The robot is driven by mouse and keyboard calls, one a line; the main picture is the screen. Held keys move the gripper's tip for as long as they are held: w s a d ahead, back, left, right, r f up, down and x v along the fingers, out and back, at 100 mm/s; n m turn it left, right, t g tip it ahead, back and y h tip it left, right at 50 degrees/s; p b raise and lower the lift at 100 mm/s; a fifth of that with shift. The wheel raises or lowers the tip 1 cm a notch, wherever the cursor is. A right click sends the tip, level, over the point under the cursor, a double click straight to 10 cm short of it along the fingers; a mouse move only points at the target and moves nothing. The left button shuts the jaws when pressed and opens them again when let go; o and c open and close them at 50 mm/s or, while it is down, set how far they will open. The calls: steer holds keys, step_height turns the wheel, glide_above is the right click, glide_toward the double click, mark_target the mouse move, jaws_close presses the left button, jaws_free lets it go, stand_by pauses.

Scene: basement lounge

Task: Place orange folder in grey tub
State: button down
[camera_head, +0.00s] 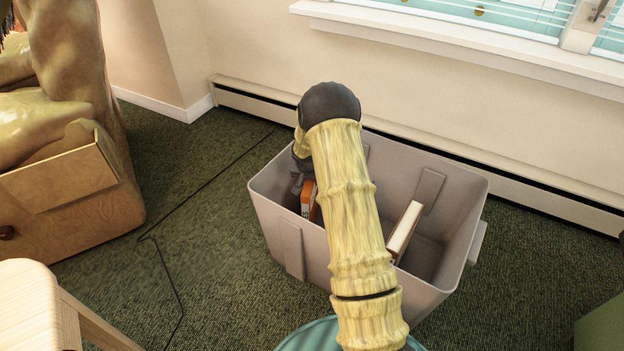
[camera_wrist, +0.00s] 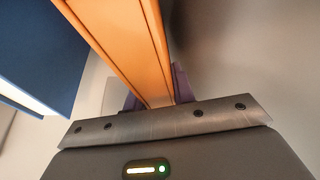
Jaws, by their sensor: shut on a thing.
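The grey tub (camera_head: 292,252) stands on the carpet in the head view, open at the top. My arm reaches over it, and my gripper is down inside its left part, largely hidden behind the arm. The orange folder (camera_head: 308,199) shows as a small orange piece inside the tub, left of my arm. In the wrist view the orange folder (camera_wrist: 127,40) runs up from between the purple fingertips of my gripper (camera_wrist: 158,88), which are shut on it. Its lower end is hidden, so I cannot tell whether it touches the tub floor.
A white-edged book (camera_head: 404,230) leans inside the tub, right of my arm. A blue thing (camera_wrist: 40,50) is close left of the folder in the wrist view. A wall heater (camera_head: 520,195) runs behind the tub. A wooden stool (camera_head: 35,305) and a cardboard box (camera_head: 70,195) stand left.

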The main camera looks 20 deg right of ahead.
steer(key=c, duration=1.2)
jaws_free()
steer(key=shift+o, duration=0.2)
steer(key=p+v, duration=0.6)
steer(key=v, duration=0.7)
steer(key=shift+w+d+r+p, duration=0.1)
steer(key=shift+r+p, duration=0.1)
steer(key=shift+p, duration=0.15)
steer(key=s+a+r+n+y, duration=0.1)
steer(key=s+a+r, duration=0.3)
steer(key=s, duration=0.4)
steer(key=s+a+r+n, duration=0.3)
steer(key=s+a+r, duration=0.1)
steer(key=s, duration=0.5)
steer(key=s+a+r+n+g+y, duration=0.1)
steer(key=s+a+r+n, duration=0.2)
steer(key=s, duration=0.6)
steer(key=shift+s+a+r+y, duration=0.3)
steer(key=shift+a+r, duration=0.6)
steer(key=shift+a, duration=0.25)
